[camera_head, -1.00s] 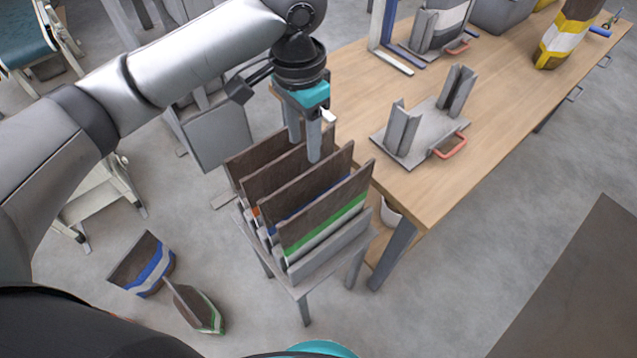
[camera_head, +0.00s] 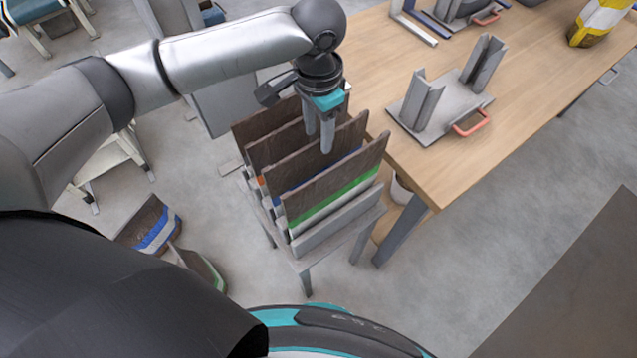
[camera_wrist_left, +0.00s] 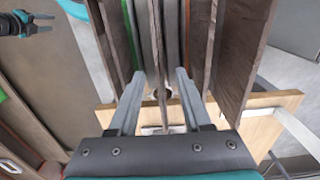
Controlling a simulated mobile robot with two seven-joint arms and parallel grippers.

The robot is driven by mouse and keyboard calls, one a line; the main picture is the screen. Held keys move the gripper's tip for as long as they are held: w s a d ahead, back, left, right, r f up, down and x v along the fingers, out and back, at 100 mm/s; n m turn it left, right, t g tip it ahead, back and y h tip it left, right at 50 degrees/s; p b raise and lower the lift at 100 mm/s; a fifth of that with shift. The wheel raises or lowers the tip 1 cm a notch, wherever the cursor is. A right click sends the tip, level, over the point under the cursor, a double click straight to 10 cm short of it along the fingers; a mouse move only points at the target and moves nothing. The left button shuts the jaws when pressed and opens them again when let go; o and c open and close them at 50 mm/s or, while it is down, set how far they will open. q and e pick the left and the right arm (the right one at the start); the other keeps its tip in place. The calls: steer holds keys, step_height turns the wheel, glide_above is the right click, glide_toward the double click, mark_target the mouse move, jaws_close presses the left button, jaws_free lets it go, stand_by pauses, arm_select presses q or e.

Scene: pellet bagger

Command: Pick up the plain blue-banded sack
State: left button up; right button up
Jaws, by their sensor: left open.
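The blue-banded sack (camera_head: 300,168) stands upright in a rack, behind the green-banded sack (camera_head: 325,200). Only its brown upper part and a thin blue strip show; I cannot tell if its band is plain. My left gripper (camera_head: 319,138) is open, fingers down, at the top edge of this sack. In the left wrist view my open fingers (camera_wrist_left: 160,75) lie either side of a thin upright sack edge (camera_wrist_left: 154,45), apart from it. What looks like my right gripper (camera_wrist_left: 25,24) shows small at top left of the wrist view, too small to read.
More brown sacks (camera_head: 262,122) stand close behind in the rack (camera_head: 340,226). A wooden table (camera_head: 460,165) with a metal fixture (camera_head: 440,107) is just right. Another blue-banded sack (camera_head: 155,232) and a green-banded one (camera_head: 203,268) lie on the floor.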

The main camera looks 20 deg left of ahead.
mark_target(319, 147)
arm_select(q)
step_height(319, 147, down, 4)
steer(key=shift+f+b, duration=0.1)
steer(key=shift+b, duration=0.35)
jaws_close()
stand_by(1.1)
